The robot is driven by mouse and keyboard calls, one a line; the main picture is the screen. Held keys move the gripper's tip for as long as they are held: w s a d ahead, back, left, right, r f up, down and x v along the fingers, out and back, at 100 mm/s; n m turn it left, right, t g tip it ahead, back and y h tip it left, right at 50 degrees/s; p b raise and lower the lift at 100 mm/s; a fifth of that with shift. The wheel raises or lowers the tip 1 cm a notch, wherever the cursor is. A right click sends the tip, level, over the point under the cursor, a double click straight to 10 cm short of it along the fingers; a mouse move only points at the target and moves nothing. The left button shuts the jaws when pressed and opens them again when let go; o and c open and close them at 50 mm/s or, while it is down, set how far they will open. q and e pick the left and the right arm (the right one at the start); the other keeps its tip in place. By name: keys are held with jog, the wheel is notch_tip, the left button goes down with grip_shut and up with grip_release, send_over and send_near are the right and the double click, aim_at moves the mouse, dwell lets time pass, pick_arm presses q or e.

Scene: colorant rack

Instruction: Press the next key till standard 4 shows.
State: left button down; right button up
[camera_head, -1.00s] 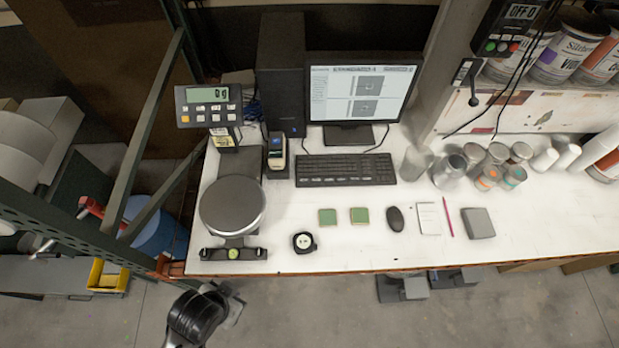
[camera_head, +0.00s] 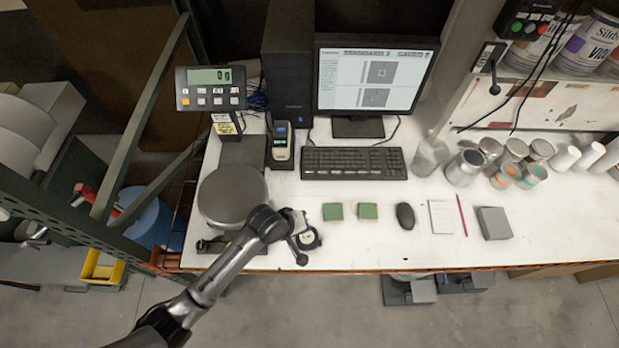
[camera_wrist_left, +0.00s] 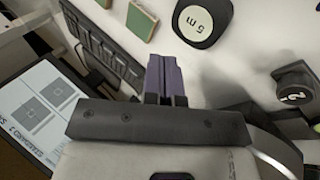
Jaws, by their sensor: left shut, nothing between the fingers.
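The monitor (camera_head: 372,80) at the back of the table shows a page with two grey square pictures; its heading seems to read standard 3. It also shows sideways in the left wrist view (camera_wrist_left: 38,108). The black keyboard (camera_head: 353,163) lies in front of it, and part of it shows in the wrist view (camera_wrist_left: 103,45). I cannot read a next key on any device. My left gripper (camera_head: 299,226) is over the table's front left, beside the scale pan. Its purple fingers (camera_wrist_left: 165,78) are shut and empty in the wrist view. My right gripper is out of view.
A round tape (camera_head: 307,238) marked 5 m is close by my left gripper. The scale (camera_head: 232,195), handheld device (camera_head: 281,150), green chips (camera_head: 367,211), mouse (camera_head: 405,216) and several cans stand around. A black control box (camera_head: 530,18) hangs at upper right.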

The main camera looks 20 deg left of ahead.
pick_arm(q)
jog(key=w+a+f+n+t+b, duration=0.1)
jog(key=w+a+n+b, duration=0.15)
jog(key=w+n, duration=0.8)
notch_tip(320, 180, up, 3)
jog(key=n+t+b, duration=0.1)
jog(key=n+b, duration=0.2)
send_over(310, 174)
jog(key=shift+a+m+h, duration=0.15)
jog(key=shift+m+h, duration=0.1)
jog(key=shift+h, duration=0.15)
jog(key=shift+f, duration=0.2)
notch_tip(310, 174, down, 6)
jog(key=b, duration=0.8)
jog(key=shift+f, duration=0.15)
jog(key=shift+f+b, duration=0.45)
jog(key=shift+f, duration=0.7)
